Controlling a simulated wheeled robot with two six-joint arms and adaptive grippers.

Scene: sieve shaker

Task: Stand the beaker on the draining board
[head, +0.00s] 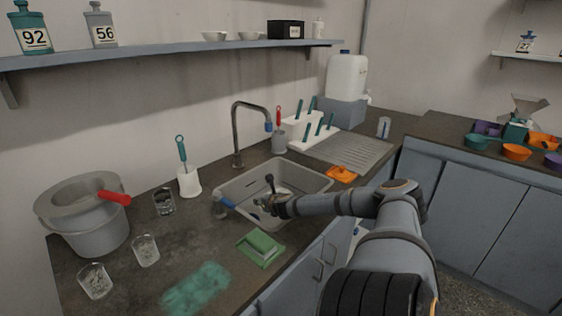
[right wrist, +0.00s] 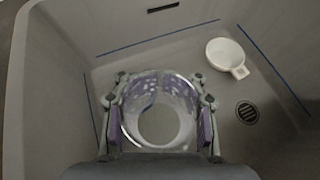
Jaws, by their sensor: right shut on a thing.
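A clear glass beaker (right wrist: 160,122) is between the two purple-padded fingers of my right gripper (right wrist: 160,128) in the right wrist view. The gripper is shut on it, over the sink's floor, and I look down into its open mouth. In the head view my right gripper (head: 270,202) is inside the grey sink (head: 315,181), and the beaker is mostly hidden there. The draining board (head: 352,150) is the ribbed grey surface to the right of the sink, behind my right arm. Its visible ribbed part is clear. My left gripper is not in view.
A white cup with a handle (right wrist: 226,54) lies in the sink near the drain (right wrist: 247,112). A tap (head: 237,130) rises behind the sink. A white peg rack (head: 312,132) and an orange item (head: 342,174) border the draining board. Several glasses stand left.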

